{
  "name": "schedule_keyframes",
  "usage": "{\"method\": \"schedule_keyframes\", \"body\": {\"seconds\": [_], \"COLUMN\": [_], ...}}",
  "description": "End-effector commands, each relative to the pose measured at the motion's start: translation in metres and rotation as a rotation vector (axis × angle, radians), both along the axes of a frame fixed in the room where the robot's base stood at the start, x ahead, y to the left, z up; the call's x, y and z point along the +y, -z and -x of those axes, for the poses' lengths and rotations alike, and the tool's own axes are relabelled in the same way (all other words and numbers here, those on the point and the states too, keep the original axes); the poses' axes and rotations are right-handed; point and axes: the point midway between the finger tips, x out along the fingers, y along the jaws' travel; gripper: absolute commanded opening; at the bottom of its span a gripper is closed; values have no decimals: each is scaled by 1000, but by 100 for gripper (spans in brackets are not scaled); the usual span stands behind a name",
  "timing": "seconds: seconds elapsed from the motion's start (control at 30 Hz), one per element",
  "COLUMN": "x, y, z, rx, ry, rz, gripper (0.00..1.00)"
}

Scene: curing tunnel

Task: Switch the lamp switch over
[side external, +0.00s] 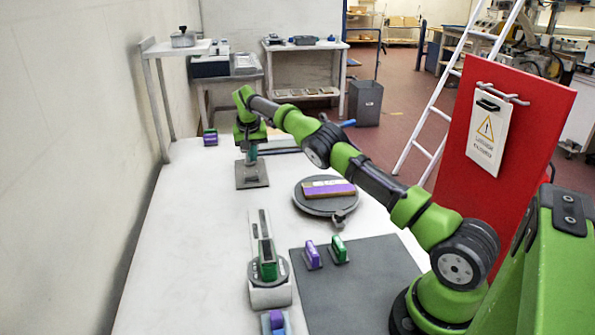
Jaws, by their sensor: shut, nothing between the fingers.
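My gripper (250,153) points down at the far left part of the white table. It is shut, with a small teal-green piece showing at its tip; I cannot tell whether this is part of the fingers or of the thing below. Directly under it lies a dark grey square plate (253,180), which may be the base of the lamp switch. The gripper hides the middle of the plate, so no lever or its position can be made out. Whether the fingertips touch anything there is too small to tell. No lamp can be clearly identified.
A round grey turntable (318,206) carries a purple and brown block (329,189). Nearer stand a grey device (270,292) with a green block, and purple (312,255) and green (339,250) pieces on a dark mat (375,290). A red panel (530,125) stands right.

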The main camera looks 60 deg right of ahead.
Motion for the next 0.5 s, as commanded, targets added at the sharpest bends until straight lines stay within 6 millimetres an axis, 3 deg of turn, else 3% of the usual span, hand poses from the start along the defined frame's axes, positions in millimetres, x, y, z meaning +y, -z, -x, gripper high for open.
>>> {"method": "schedule_keyframes", "body": {"seconds": [0.13,0.5], "x": [-6,-8], "y": [24,55], "z": [-4,0], "rx": [2,0], "ry": [-1,1], "rz": [0,0], "gripper": [0,0]}}
